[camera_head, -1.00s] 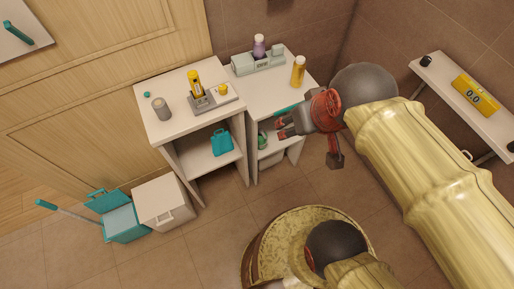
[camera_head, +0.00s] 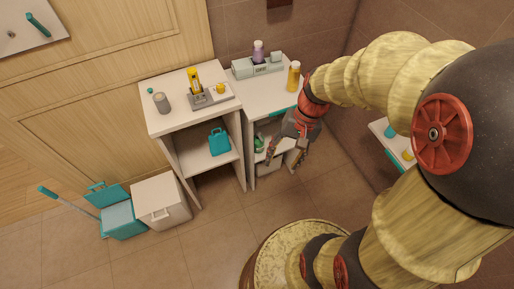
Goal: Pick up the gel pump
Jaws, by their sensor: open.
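Several bottles could be the gel pump, and I cannot tell which one it is. A small green bottle (camera_head: 259,144) sits inside the open lower part of the right cabinet, just left of my gripper. A yellow bottle (camera_head: 293,76) stands on the right cabinet's top. A purple bottle (camera_head: 258,52) stands at the back in a grey-green holder (camera_head: 243,70). My gripper (camera_head: 287,157) points downward in front of the right cabinet's lower opening. Its fingers are spread, with nothing seen between them. It partly hides the opening.
The left cabinet (camera_head: 165,124) carries a grey cup (camera_head: 161,102) and a grey stand (camera_head: 199,101) with yellow items. A teal bag (camera_head: 218,142) is on its shelf. A white box (camera_head: 161,201) and a teal bin (camera_head: 122,220) stand on the floor. A side shelf is at right, partly hidden.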

